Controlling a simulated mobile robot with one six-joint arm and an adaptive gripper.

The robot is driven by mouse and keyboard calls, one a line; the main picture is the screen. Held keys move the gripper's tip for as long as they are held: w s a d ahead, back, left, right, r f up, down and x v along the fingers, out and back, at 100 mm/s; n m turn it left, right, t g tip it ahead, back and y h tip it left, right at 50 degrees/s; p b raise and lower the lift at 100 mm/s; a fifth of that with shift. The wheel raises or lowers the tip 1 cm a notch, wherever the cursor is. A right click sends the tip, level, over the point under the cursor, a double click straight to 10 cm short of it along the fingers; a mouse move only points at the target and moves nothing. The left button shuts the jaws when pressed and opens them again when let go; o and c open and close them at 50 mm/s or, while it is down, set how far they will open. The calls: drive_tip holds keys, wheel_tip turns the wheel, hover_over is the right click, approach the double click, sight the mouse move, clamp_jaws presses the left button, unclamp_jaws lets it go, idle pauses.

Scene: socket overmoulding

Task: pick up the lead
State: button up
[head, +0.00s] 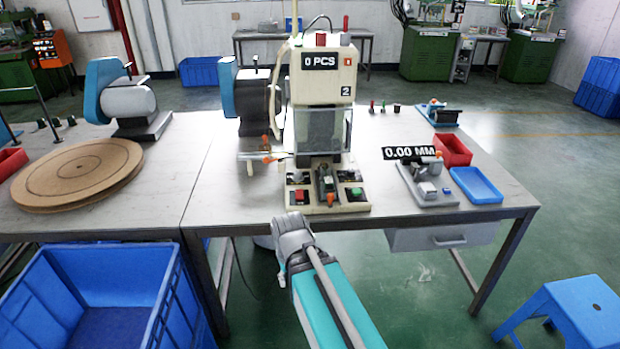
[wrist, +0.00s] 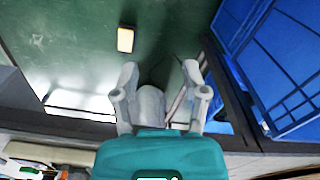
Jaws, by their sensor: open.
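I cannot clearly make out the lead. A thin pale piece with an orange end (head: 264,156) sticks out at the left side of the moulding machine (head: 322,110), above the table; it may be the lead. My gripper (head: 291,226) is in front of the table's front edge, below and apart from that piece. In the wrist view my gripper (wrist: 160,76) has its two fingers spread with nothing held between them. The wrist view shows mostly floor, so that piece is not seen there.
A round wooden disc (head: 78,172) lies left. A blue crate (head: 100,270) and stool (head: 575,300) stand in front.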

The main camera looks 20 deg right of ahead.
drive_tip(key=shift+w, duration=0.3)
drive_tip(key=o, duration=0.4)
drive_tip(key=shift+w+d, duration=0.1)
drive_tip(key=shift+d, duration=0.05)
drive_tip(key=shift+o, duration=1)
drive_tip(key=w, duration=0.1)
drive_tip(key=w+n+h, duration=0.1)
drive_tip(key=w, duration=0.1)
drive_tip(key=shift+w+d+r+n, duration=0.2)
drive_tip(key=shift+d+r+n, duration=0.05)
drive_tip(key=shift+n, duration=0.05)
drive_tip(key=w+d+r+n+g+h, duration=0.1)
drive_tip(key=w+d+r+n+h, duration=0.2)
drive_tip(key=w, duration=0.5)
drive_tip(key=w+d+r+n+g+h+p, duration=0.1)
drive_tip(key=w+d+r+n+h, duration=0.2)
drive_tip(key=w, duration=0.6)
drive_tip(key=w+d+r+n+g+h+p, duration=0.1)
drive_tip(key=w+d+r+n+h, duration=0.2)
drive_tip(key=w+r+n+h, duration=0.3)
drive_tip(key=w+r+n, duration=0.1)
drive_tip(key=w, duration=0.2)
drive_tip(key=shift+w+d+g, duration=0.15)
drive_tip(key=shift+d+g, duration=0.25)
drive_tip(key=shift+d, duration=0.1)
